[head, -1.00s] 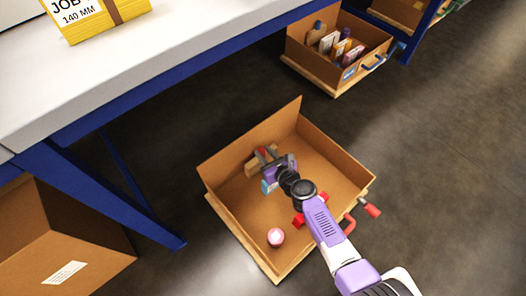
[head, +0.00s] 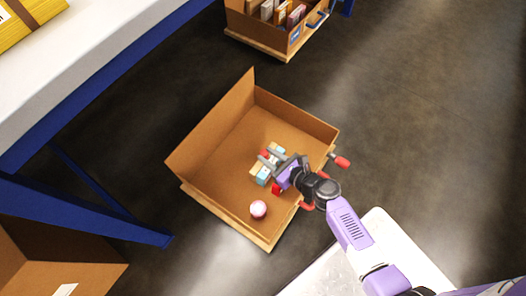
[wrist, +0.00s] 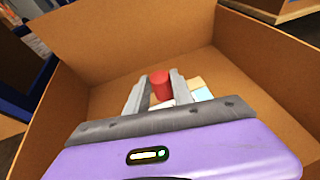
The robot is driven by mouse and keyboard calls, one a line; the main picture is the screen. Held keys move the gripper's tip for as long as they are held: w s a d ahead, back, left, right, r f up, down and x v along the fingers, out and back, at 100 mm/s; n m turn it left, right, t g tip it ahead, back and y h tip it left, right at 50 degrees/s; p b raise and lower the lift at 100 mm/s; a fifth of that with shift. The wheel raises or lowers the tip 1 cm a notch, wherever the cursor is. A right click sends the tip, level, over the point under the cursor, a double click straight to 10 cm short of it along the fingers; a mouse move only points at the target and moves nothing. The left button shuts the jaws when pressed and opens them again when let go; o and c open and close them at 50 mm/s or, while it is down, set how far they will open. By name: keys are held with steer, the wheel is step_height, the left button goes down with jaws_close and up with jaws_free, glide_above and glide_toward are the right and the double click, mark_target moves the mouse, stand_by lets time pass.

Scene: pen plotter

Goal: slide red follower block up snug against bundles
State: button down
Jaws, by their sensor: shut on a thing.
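Pale tan and blue bundles (head: 263,175) lie close beside the fingers; in the wrist view, pale pieces (wrist: 200,94) show right of the red piece. A separate small red block (head: 277,188) lies beside the gripper, partly hidden by it. The gap between red piece and bundles is unclear.
A blue-framed workbench (head: 80,85) is at left. Dark floor is clear at right.

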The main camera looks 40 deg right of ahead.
steer(key=c, duration=1.1)
jaws_free()
steer(key=shift+p+v, duration=1.3)
steer(key=shift+v, duration=2.55)
steer(key=shift+r, duration=0.1)
